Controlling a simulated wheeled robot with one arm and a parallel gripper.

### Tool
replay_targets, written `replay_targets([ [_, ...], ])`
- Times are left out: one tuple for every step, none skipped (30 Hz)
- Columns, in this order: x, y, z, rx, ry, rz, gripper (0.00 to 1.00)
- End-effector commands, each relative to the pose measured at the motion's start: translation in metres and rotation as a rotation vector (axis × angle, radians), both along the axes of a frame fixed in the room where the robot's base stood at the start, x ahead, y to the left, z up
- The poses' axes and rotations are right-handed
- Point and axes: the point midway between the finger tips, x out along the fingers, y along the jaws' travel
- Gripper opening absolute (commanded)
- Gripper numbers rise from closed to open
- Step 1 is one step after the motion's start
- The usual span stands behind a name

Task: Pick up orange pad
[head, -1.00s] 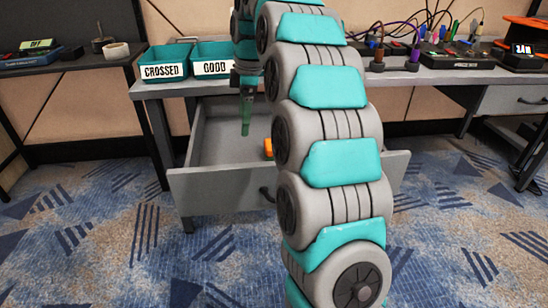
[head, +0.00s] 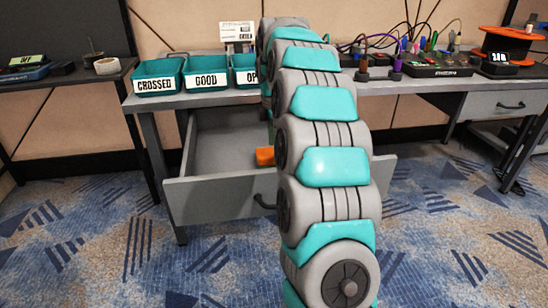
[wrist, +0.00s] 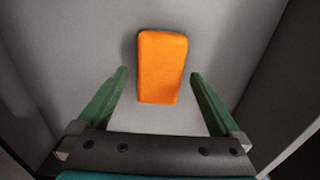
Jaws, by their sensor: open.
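The orange pad (wrist: 161,68) lies on the grey floor of the open drawer, with a dark green edge at its far end in the wrist view. In the head view the orange pad (head: 265,156) shows only in part beside my arm. My gripper (wrist: 159,78) is open, its two green fingers apart, one on each side of the pad's near part in the picture. No contact with the pad shows, and the height between them is hard to tell. In the head view my arm hides the gripper.
The open drawer (head: 215,199) has side walls and a front panel close around. Teal bins marked CROSSED (head: 156,76) and GOOD (head: 208,74) stand on the desk above. An orange spool rack (head: 509,38) and devices stand on the desk at right.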

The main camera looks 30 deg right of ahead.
Motion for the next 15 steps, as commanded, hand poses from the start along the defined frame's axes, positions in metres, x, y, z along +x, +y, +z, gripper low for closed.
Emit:
replay_targets([
  [-0.001,0.001,-0.008,0.001,0.004,0.0,1.0],
  [-0.001,0.001,-0.012,0.001,0.003,0.0,1.0],
  [0.0,0.0,-0.017,0.001,0.002,-0.001,1.0],
  [-0.001,0.0,-0.02,0.001,0.002,-0.001,1.0],
  [-0.001,0.0,-0.023,0.001,0.002,-0.001,1.0],
  [-0.001,0.001,-0.026,0.001,0.002,-0.001,1.0],
  [0.0,0.001,-0.028,0.001,0.002,-0.001,1.0],
  [0.0,0.001,-0.029,0.0,0.001,-0.001,1.0],
  [0.0,0.001,-0.029,0.0,0.0,-0.001,1.0],
  [0.0,0.001,-0.029,0.0,0.0,-0.001,1.0],
  [0.0,0.001,-0.029,0.0,-0.001,-0.001,1.0],
  [0.0,0.001,-0.029,0.0,-0.001,-0.001,1.0],
  [0.0,0.001,-0.029,0.0,-0.001,-0.001,1.0],
  [0.0,0.001,-0.029,0.0,-0.001,-0.001,0.99],
  [0.0,0.001,-0.029,0.0,-0.001,-0.001,0.94],
])
